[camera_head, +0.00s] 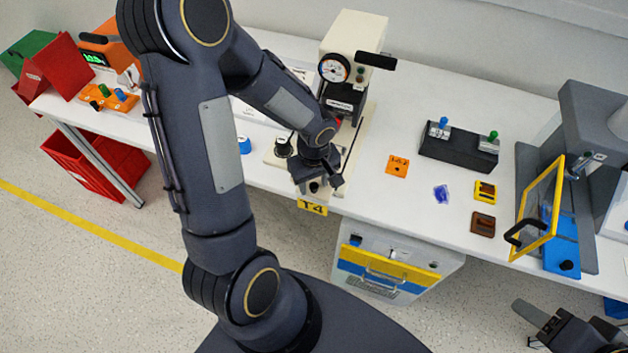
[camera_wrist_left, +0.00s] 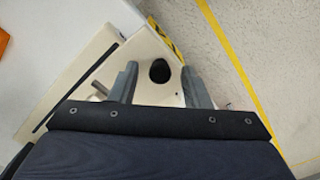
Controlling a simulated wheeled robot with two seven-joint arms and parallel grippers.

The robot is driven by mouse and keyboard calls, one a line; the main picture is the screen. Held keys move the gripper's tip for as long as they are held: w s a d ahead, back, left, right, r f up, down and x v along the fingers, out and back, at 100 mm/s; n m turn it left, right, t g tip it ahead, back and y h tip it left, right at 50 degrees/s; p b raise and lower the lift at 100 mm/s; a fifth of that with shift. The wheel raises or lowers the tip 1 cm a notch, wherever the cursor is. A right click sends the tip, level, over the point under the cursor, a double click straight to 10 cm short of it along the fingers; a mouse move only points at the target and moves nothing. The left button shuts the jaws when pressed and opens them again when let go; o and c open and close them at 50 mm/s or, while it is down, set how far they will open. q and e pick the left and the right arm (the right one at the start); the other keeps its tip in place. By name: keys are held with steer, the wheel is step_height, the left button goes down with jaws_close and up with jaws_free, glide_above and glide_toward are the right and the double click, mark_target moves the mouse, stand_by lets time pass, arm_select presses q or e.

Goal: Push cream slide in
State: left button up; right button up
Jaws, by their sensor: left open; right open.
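The cream machine (camera_head: 350,45) with a round gauge stands at the back of the table. Its cream slide runs toward the table's front edge above the T4 label (camera_head: 312,207), mostly behind my left arm. In the left wrist view, the cream slide (camera_wrist_left: 143,49) carries a round black knob (camera_wrist_left: 159,71). My left gripper (camera_head: 318,184) is open, over the slide's front end. In the wrist view its fingers stand on either side of the knob, with gaps showing. The height of the fingertips relative to the knob is unclear. My right gripper (camera_head: 542,328) is open at the lower right, away from the slide.
A black knob (camera_head: 283,147) on a cream plate and a blue cap (camera_head: 244,145) are left of the slide. An orange tile (camera_head: 397,166) and a black switch box (camera_head: 459,150) are to the right. A yellow-framed door (camera_head: 541,208) stands farther right. A drawer cabinet (camera_head: 395,262) is below.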

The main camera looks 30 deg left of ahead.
arm_select(q)
jaws_close()
stand_by(0.3)
steer(key=w, duration=0.2)
steer(key=w+a, duration=0.1)
steer(key=w, duration=0.2)
steer(key=shift+w+a+b, duration=0.2)
steer(key=shift+w+b, duration=0.1)
steer(key=shift+b, duration=0.1)
steer(key=w, duration=0.3)
steer(key=shift+a+f, duration=0.1)
steer(key=shift+a, duration=0.25)
steer(key=shift+s, duration=0.15)
jaws_free()
arm_select(e)
steer(key=shift+w+a+f, duration=0.15)
steer(key=shift+w+f, duration=0.15)
steer(key=shift+w, duration=0.25)
steer(key=shift+w+a+f, duration=0.1)
steer(key=shift+w+f, duration=0.15)
steer(key=shift+w, duration=0.25)
